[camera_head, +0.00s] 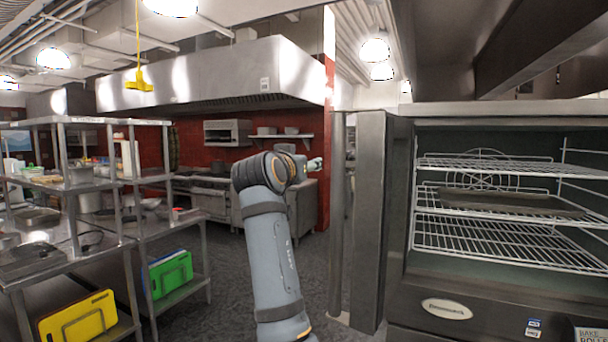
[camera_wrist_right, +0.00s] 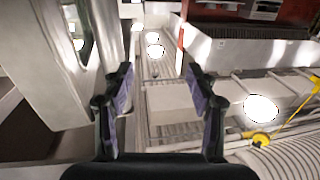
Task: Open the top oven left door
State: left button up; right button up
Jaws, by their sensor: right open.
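The top oven (camera_head: 446,310) stands at the right of the head view, its cavity exposed with wire racks inside. Its left door (camera_head: 369,220) shows as a tall grey panel, swung out from the opening at the left and seen nearly edge-on. My arm rises in the middle of the head view, left of this door, with a visible gap between them; its gripper cannot be made out clearly there. In the right wrist view my right gripper (camera_wrist_right: 158,72) is open, with nothing between its fingers. My left gripper is not in view.
A dark tray (camera_head: 510,203) lies on a rack (camera_head: 500,240) in the oven. Steel shelves (camera_head: 100,250) with green (camera_head: 171,274) and yellow boards (camera_head: 78,318) stand at the left. A yellow hanging fitting (camera_head: 138,82) is overhead. Floor between shelves and oven is clear.

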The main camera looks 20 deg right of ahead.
jog(key=shift+s+a+b, duration=0.1)
jog(key=shift+a+b, duration=0.25)
jog(key=shift+b, duration=0.5)
